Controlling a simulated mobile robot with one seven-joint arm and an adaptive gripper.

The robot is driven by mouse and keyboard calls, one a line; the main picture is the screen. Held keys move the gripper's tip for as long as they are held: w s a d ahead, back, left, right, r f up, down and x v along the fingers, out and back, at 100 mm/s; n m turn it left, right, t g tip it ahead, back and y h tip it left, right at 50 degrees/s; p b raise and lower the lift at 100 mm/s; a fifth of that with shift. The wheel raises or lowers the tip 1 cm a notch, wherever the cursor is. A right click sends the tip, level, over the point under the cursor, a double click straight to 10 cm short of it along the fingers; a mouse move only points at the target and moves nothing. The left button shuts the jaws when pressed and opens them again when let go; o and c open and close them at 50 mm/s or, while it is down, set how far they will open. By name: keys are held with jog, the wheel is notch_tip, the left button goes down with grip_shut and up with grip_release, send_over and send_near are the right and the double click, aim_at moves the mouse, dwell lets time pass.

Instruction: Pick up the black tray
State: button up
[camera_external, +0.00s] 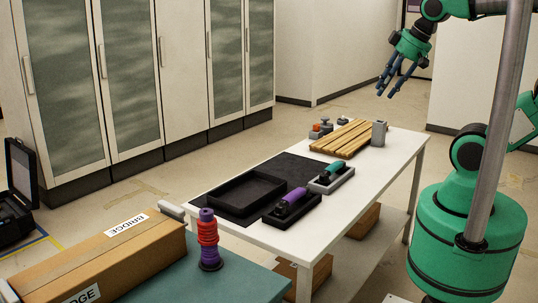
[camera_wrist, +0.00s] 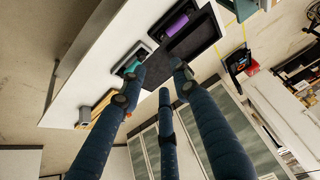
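The empty black tray (camera_external: 246,193) lies on a dark mat (camera_external: 293,166) on the near half of the white table. My gripper (camera_external: 388,90) is high above the floor beyond the table's far end, well apart from the tray. In the wrist view its three dark fingers (camera_wrist: 157,84) are spread with nothing between them.
A purple phone (camera_external: 291,200) in a black cradle and a teal phone (camera_external: 332,172) in a grey cradle stand right of the tray. A slatted wooden board (camera_external: 343,138) and grey box (camera_external: 379,133) are at the far end. Red-purple spool (camera_external: 208,240) stands nearer.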

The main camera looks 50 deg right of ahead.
jog(key=shift+w, duration=0.1)
jog(key=w+a+f+g+b, duration=0.1)
jog(key=w+a+f, duration=0.15)
jog(key=w, duration=0.75)
jog(key=w+a+f+g, duration=0.1)
jog(key=w+a, duration=0.2)
jog(key=w, duration=0.6)
jog(key=w+a+f+g+b, duration=0.1)
jog(key=w+a, duration=0.2)
jog(key=w, duration=0.7)
jog(key=w+a+f+g, duration=0.1)
jog(key=w+a+f, duration=0.4)
jog(key=f, duration=0.4)
jog(key=w+a+f+b, duration=0.1)
jog(key=w+a+f, duration=0.4)
jog(key=w+f, duration=0.2)
jog(key=w+a+f+g+b, duration=0.1)
jog(key=w+a+f, duration=0.4)
jog(key=f, duration=0.7)
jog(key=shift+w+g, duration=0.3)
jog(key=shift+w, duration=0.8)
jog(key=shift+f, duration=0.15)
jog(key=shift+f+b, duration=0.8)
jog(key=shift+f, duration=3.5)
